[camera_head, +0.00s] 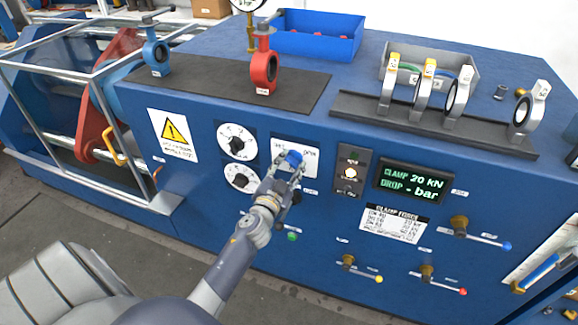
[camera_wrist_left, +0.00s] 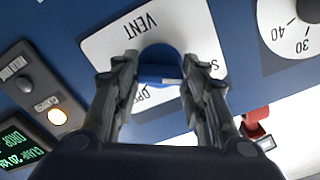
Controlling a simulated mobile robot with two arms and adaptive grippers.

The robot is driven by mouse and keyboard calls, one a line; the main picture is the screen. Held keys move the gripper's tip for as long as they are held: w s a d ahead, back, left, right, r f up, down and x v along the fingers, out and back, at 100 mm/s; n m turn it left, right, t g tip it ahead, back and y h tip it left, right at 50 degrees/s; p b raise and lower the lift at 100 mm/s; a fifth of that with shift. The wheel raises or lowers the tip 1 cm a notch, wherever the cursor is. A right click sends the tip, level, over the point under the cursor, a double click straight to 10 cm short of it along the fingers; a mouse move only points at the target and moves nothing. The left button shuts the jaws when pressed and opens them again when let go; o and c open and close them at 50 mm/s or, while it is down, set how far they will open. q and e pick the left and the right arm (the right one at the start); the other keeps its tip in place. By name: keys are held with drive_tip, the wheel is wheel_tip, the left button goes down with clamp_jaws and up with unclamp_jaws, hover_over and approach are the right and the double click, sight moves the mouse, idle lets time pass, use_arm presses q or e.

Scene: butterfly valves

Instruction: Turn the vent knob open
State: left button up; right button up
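The blue vent knob (camera_head: 294,158) sits on a white label plate (camera_head: 309,155) on the front of the blue bench. In the left wrist view the knob (camera_wrist_left: 160,66) shows under the word VENT, its grip bar lying across the picture. My left gripper (camera_head: 284,172) is at the knob, pointing at the panel. In the wrist view its fingers (camera_wrist_left: 161,75) stand apart, one on each side of the knob. I cannot tell if they touch it. Part of the label's lettering is hidden behind the fingers. My right gripper is not in view.
Dial gauges (camera_head: 236,141) sit left of the knob. A button box (camera_head: 350,171) and a green-lit display (camera_head: 412,183) sit to its right. A red valve (camera_head: 264,70) stands on the bench top above. Small levers (camera_head: 480,235) stick out lower right.

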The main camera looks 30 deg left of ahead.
use_arm(q)
drive_tip(key=shift+m, duration=0.4)
drive_tip(key=m, duration=0.4)
drive_tip(key=shift+m+b, duration=0.4)
drive_tip(key=m, duration=0.6)
drive_tip(key=shift+f, duration=0.1)
drive_tip(key=m, duration=0.6)
drive_tip(key=shift+m, duration=0.3)
drive_tip(key=m, duration=0.5)
drive_tip(key=shift+m+p, duration=0.3)
drive_tip(key=shift+p, duration=0.1)
drive_tip(key=shift+m, duration=0.3)
drive_tip(key=o, duration=1.1)
drive_tip(key=shift+c, duration=0.2)
